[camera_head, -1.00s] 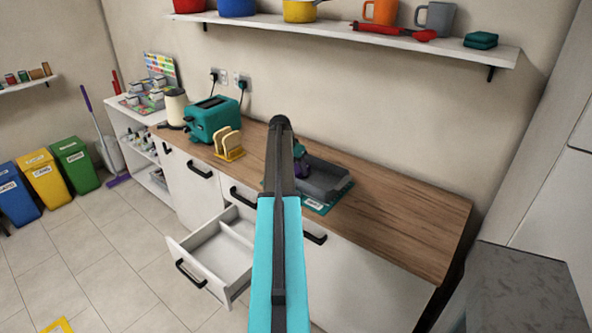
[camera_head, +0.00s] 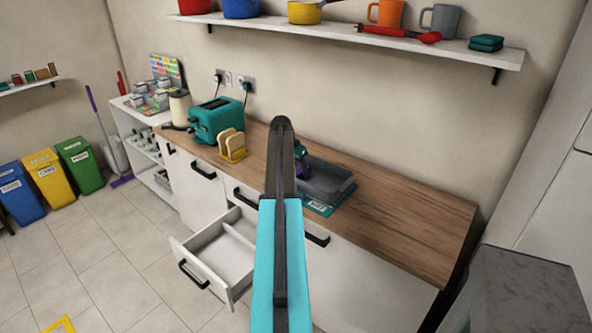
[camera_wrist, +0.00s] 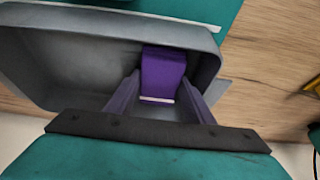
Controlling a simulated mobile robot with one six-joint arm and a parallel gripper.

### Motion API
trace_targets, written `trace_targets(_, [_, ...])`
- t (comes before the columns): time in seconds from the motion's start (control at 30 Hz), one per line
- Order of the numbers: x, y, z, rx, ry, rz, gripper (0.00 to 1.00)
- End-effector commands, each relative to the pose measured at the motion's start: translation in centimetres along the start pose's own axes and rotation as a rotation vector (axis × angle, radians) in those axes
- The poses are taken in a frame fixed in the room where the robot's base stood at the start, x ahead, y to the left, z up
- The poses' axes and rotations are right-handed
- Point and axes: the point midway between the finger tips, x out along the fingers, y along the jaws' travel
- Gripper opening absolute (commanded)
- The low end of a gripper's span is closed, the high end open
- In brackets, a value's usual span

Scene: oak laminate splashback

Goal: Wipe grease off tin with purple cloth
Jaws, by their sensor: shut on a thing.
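The grey tin (camera_head: 332,179) is an open rectangular pan on a teal mat (camera_head: 320,209) on the wooden worktop. In the wrist view, the tin (camera_wrist: 80,62) fills the upper left, with its inside facing the camera. My gripper (camera_wrist: 160,82) is shut on the purple cloth (camera_wrist: 163,66), a small folded block with a pale lower edge. The cloth shows against the tin's inside near its right end; I cannot tell whether they touch. No grease can be made out. In the head view, my arm partly hides the gripper and cloth at the tin's left end.
A teal toaster (camera_head: 217,121) and a yellow toast rack (camera_head: 232,146) stand left of the tin. An open drawer (camera_head: 222,262) juts out below the worktop. The worktop right of the tin (camera_head: 415,215) is clear. A wall shelf (camera_head: 452,50) hangs above.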

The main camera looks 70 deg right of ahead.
Motion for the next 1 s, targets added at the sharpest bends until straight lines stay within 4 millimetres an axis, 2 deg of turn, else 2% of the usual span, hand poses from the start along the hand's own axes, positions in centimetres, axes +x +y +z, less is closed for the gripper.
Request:
trace_targets(0.33, [0.0, 1.6, 0.1, 0.002, -0.002, 0.003, 0.30])
trace_targets(1.0, [-0.1, 2.3, 0.0, 0.002, -0.001, 0.003, 0.30])
